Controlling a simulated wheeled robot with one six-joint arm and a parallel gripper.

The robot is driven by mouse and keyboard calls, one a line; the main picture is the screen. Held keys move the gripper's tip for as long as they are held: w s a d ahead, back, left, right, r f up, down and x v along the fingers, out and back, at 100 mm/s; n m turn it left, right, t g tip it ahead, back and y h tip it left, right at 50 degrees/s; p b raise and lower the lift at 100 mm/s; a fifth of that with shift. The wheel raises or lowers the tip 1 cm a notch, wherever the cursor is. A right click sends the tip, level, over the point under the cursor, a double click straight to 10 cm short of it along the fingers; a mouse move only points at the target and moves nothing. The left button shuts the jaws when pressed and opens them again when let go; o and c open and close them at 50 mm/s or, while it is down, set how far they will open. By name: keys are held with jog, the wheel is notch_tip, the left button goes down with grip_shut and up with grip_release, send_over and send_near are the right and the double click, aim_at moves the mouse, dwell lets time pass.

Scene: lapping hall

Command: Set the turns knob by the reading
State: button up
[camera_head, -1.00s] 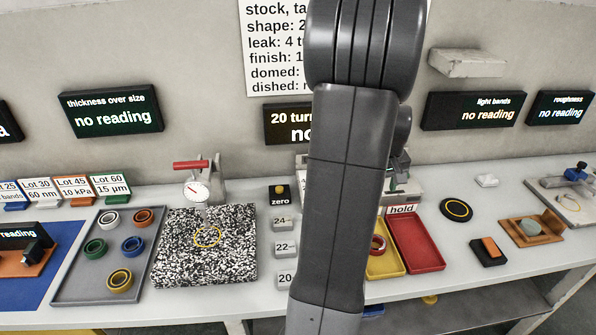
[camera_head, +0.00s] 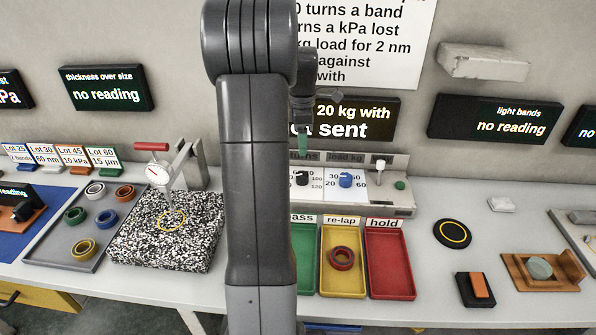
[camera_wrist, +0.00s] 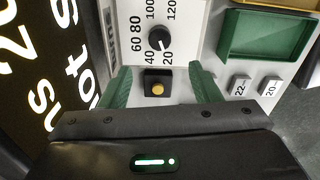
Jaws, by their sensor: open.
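The turns knob (camera_wrist: 158,38) is black and sits on a white dial marked 20 to 120 in the wrist view. In the head view the turns knob (camera_head: 302,178) is partly beside my arm. I cannot read its pointer surely. My gripper (camera_head: 303,143) hangs above the panel (camera_head: 400,208). In the wrist view my gripper (camera_wrist: 162,85) has its green fingers apart with nothing between them, and the knob lies beyond them. The display (camera_head: 365,120) shows "20 kg with" and "...t sent"; my arm hides its left part.
The blue load knob (camera_head: 346,180), a white-topped lever (camera_head: 380,166) and a green button (camera_head: 400,185) share the panel. A black box with a yellow button (camera_wrist: 157,89) lies near the fingers. The re-lap tray (camera_head: 327,281) holds a red ring (camera_head: 341,258).

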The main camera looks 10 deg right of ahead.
aim_at(302, 174)
notch_tip(302, 174, down, 11)
jog(key=shift+f, duration=0.2)
jog(key=c, duration=1)
